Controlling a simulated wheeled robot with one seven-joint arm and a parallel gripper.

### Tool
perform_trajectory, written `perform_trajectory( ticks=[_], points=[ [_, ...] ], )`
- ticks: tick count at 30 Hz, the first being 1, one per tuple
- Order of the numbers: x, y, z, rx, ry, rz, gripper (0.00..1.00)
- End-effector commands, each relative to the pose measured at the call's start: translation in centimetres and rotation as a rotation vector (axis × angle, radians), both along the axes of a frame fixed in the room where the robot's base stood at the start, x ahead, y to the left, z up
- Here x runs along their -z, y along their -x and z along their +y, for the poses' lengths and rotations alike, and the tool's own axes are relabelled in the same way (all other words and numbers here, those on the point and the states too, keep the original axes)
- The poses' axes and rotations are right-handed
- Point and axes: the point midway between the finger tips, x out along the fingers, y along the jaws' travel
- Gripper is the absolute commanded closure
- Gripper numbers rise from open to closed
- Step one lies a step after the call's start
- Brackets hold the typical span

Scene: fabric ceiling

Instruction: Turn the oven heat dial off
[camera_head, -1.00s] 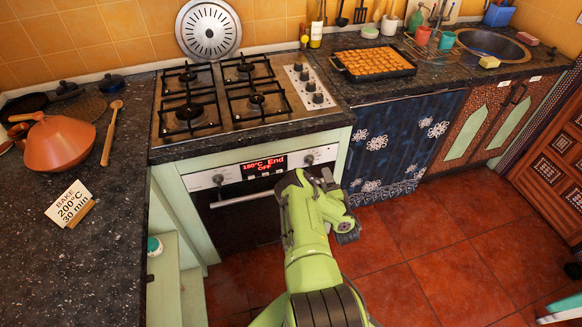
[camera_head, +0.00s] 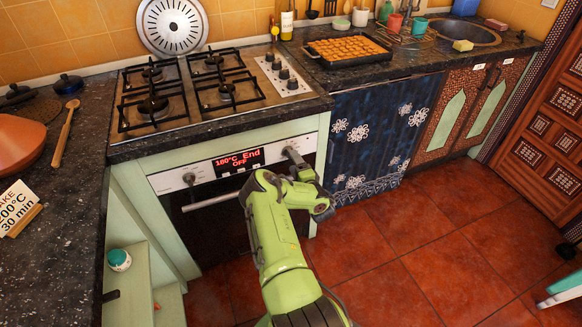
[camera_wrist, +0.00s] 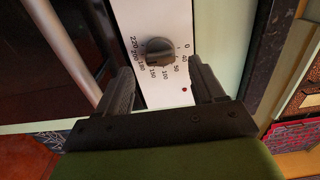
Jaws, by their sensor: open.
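The oven heat dial (camera_wrist: 159,50) is a dark round knob on the white control panel (camera_wrist: 150,15), with a ring of numbers from 0 to 220 around it. My gripper (camera_wrist: 160,70) is open in the wrist view. One finger is on each side of the dial's position in the picture, and the dial shows between and just beyond the tips, with no contact visible. The red display (camera_head: 238,163) shows a temperature, "End" and "OFF".
A second knob (camera_head: 189,179) is at the panel's left end. The oven handle (camera_head: 212,201) runs below the panel. The gas hob (camera_head: 190,90) is above.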

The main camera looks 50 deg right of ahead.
Motion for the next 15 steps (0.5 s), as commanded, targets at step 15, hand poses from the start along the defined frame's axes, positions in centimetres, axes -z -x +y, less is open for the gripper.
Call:
perform_trajectory(
  ticks=[15],
  points=[
    [0.0,-3.4,-2.0,0.000,0.000,0.000,0.32]
  ],
)
